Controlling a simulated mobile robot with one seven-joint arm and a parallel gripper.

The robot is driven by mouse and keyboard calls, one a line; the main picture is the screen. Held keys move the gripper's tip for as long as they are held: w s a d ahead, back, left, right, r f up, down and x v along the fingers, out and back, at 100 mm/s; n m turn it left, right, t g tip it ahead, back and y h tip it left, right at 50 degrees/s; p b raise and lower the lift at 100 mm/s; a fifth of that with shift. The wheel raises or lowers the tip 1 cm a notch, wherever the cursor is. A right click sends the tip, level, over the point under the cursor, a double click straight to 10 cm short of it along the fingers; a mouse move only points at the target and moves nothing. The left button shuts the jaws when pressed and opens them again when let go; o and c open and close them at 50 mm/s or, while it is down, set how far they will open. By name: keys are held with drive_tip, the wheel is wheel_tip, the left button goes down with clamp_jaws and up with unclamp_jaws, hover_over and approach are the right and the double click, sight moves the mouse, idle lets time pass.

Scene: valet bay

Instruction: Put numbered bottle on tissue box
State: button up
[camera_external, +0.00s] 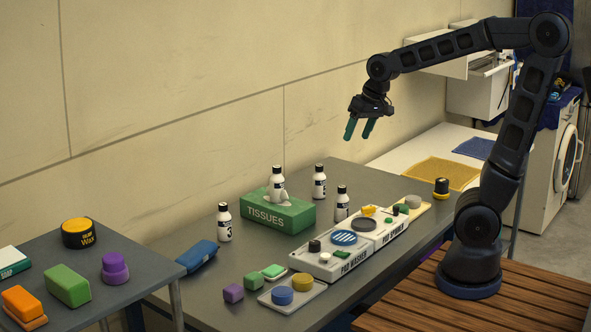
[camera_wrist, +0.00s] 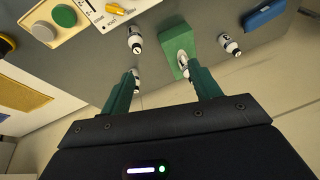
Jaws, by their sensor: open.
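The green tissue box (camera_external: 299,216) stands on the grey table near the wall; the wrist view shows it too (camera_wrist: 171,36). A white, black-capped bottle (camera_external: 278,184) appears to stand upright on its top, beside the tissue opening; its label is hard to read. In the wrist view this bottle (camera_wrist: 184,66) shows between the fingers. Other numbered bottles stand on the table: one marked 3 (camera_external: 224,224) left of the box, one (camera_external: 319,183) behind right, one (camera_external: 342,205) to the right. My gripper (camera_external: 359,131) is open and empty, well above the table, right of the box.
A pad washer tray (camera_external: 325,264) and pad spinner tray (camera_external: 392,232) lie right of the box. A side table (camera_external: 115,310) stands at left. Air around the gripper is clear.

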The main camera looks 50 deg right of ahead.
drive_tip(key=s+r+n+t+h, duration=0.1)
drive_tip(key=s+n, duration=0.1)
drive_tip(key=s, duration=1.3)
drive_tip(key=shift+s+d+r, duration=0.2)
drive_tip(key=shift+s, duration=0.2)
